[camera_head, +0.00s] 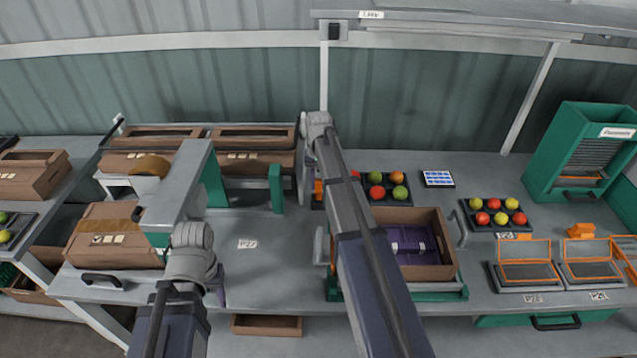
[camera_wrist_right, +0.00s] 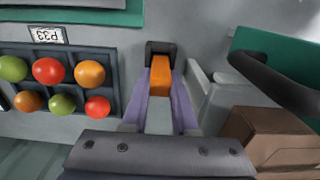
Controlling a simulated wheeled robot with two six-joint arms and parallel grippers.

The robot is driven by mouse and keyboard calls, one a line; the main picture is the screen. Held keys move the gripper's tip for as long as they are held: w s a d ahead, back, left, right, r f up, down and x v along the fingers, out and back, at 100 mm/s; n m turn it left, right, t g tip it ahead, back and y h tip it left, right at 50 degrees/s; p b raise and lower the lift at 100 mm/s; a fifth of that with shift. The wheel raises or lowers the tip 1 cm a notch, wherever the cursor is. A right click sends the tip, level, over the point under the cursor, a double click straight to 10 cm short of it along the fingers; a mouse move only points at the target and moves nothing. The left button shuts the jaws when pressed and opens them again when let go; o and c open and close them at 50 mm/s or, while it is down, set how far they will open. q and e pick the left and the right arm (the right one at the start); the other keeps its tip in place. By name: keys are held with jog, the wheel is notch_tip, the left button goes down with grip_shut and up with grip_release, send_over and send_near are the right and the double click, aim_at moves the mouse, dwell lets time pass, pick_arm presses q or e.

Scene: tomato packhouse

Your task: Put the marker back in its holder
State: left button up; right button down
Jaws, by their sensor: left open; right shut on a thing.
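I cannot tell whether that dark piece is the holder or part of the marker. My right gripper (camera_wrist_right: 161,92) has its purple fingers closed on both sides of the marker. In the head view my right arm hides most of this gripper; a bit of orange (camera_head: 318,187) shows beside the arm. My left gripper (camera_head: 219,294) is open at the front edge of the bench, mostly hidden behind its own wrist.
A tomato tray (camera_head: 408,199) stands beside my right arm, with a brown crate (camera_head: 448,262) holding a purple thing in front. Brown boxes (camera_head: 100,256) and a grey arch-like machine (camera_head: 180,185) stand left. The bench around the P27 label (camera_head: 247,244) is clear.

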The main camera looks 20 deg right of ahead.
jog(key=shift+f+b, duration=0.5)
jog(key=shift+f, duration=0.05)
jog(key=c, duration=0.6)
grip_release()
jog(key=c, duration=0.3)
notch_tip(320, 180, up, 7)
jog(key=p, duration=0.7)
jog(key=shift+r, duration=0.1)
jog(key=shift+a, duration=0.1)
